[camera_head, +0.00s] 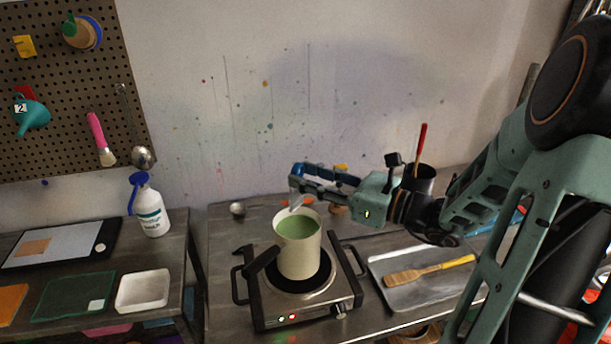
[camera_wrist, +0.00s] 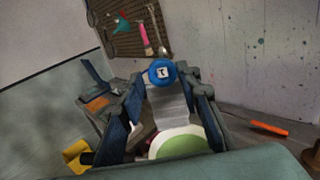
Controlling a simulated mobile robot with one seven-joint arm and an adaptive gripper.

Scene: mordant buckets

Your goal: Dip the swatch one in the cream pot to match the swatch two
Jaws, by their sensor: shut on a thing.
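My gripper (camera_head: 297,183) is shut on swatch one and is above the cream pot. Swatch one (camera_wrist: 168,104) is a pale grey strip between the fingers, with a round blue top marked 1 (camera_wrist: 162,72). It hangs down near the pot's rim in the head view (camera_head: 295,200); I cannot tell whether its lower end touches the liquid. The cream pot (camera_head: 299,256) stands upright on a hot plate and holds green liquid (camera_head: 297,227). A teal piece with a tag marked 2 (camera_head: 33,117) hangs on the pegboard; I cannot tell whether it is swatch two.
A spray bottle (camera_head: 150,208) and white dish (camera_head: 143,291) are on the left table. A dark can (camera_head: 420,180) stands behind.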

